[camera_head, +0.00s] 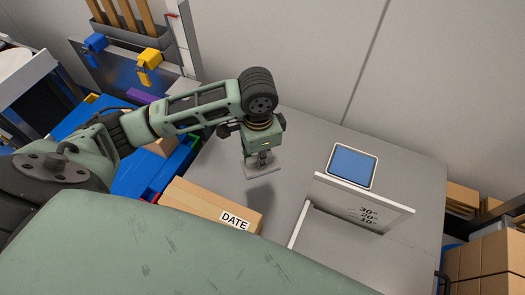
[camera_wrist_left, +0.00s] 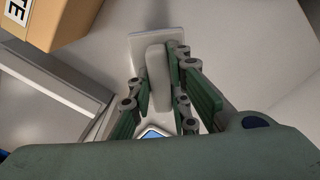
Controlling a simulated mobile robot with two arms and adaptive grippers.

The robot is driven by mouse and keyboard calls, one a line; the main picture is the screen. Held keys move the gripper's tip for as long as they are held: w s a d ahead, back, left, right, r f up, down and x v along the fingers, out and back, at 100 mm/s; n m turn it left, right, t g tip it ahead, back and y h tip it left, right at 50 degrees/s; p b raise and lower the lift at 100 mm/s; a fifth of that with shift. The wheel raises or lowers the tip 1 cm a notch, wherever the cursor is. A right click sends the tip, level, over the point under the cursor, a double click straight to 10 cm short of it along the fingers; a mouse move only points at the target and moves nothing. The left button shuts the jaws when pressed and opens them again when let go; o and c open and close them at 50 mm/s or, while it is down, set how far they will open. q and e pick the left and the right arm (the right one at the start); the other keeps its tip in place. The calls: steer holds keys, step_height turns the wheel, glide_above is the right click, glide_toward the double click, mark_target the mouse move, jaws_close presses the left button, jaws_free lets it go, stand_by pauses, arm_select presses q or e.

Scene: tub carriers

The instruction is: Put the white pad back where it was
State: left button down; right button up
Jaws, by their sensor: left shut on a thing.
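My left gripper (camera_head: 263,157) is shut on the white pad (camera_head: 262,171), a pale flat plate. In the left wrist view the fingers (camera_wrist_left: 160,72) close on the block-like grip of the pad (camera_wrist_left: 143,42), with the plate beyond the fingertips. The pad seems to be held above the grey table (camera_head: 225,165), with a shadow below it. A blue square with a white rim (camera_head: 352,165) lies on the table to the right, behind a white marked board (camera_head: 362,200). My right gripper is not in view.
A cardboard box (camera_head: 208,207) labelled DATE stands at the table's front left. Blue tubs (camera_head: 155,180) are left of the table. Cartons (camera_head: 485,262) stand at the right. The back of the table between pad and blue square is clear.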

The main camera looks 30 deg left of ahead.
arm_select(q)
steer(key=w+a+f, duration=0.1)
steer(key=w, duration=0.1)
steer(key=w+a+f, duration=0.1)
steer(key=w+f, duration=0.1)
steer(key=w, duration=0.1)
steer(key=w+a+f, duration=0.1)
steer(key=w+f, duration=0.1)
steer(key=w, duration=0.1)
steer(key=shift+w+a+f, duration=0.25)
steer(key=shift+a, duration=0.05)
steer(key=shift+w+f, duration=0.1)
steer(key=shift+f, duration=0.05)
step_height(320, 180, down, 3)
steer(key=shift+f+p, duration=0.15)
steer(key=shift+p, duration=0.25)
steer(key=shift+f, duration=0.4)
steer(key=c, duration=1.6)
jaws_free()
steer(key=shift+c, duration=0.2)
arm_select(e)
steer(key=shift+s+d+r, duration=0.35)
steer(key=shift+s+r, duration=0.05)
arm_select(q)
step_height(320, 180, up, 12)
steer(key=shift+r, duration=0.15)
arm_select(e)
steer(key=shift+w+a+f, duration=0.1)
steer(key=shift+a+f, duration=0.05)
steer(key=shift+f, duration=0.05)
